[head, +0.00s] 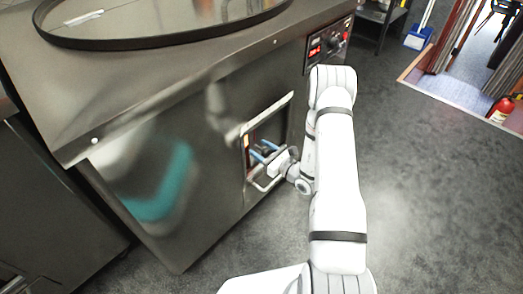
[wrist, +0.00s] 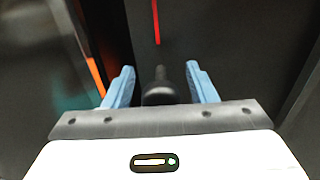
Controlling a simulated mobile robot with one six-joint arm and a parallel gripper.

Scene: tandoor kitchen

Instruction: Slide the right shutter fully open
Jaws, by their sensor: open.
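The shutter opening (head: 267,128) is in the front of the steel tandoor cabinet, with dark panels inside its frame. In the wrist view, the dark panel on the right (wrist: 240,50) looks like the right shutter. A thin red glowing line runs down its left side, and an orange strip glows farther left. A dark round knob (wrist: 158,90) stands between the two blue fingertips of my gripper (wrist: 160,82). My gripper is open, with visible space on both sides of the knob. In the head view my gripper (head: 264,151) is at the opening; the knob is not clear there.
The steel cabinet (head: 190,105) has a round black-rimmed lid area (head: 160,40) on top and a control panel (head: 328,44) right of the opening. Grey floor (head: 430,190) is clear on the right. A red extinguisher (head: 501,109) and blue dustpan (head: 417,39) stand far off.

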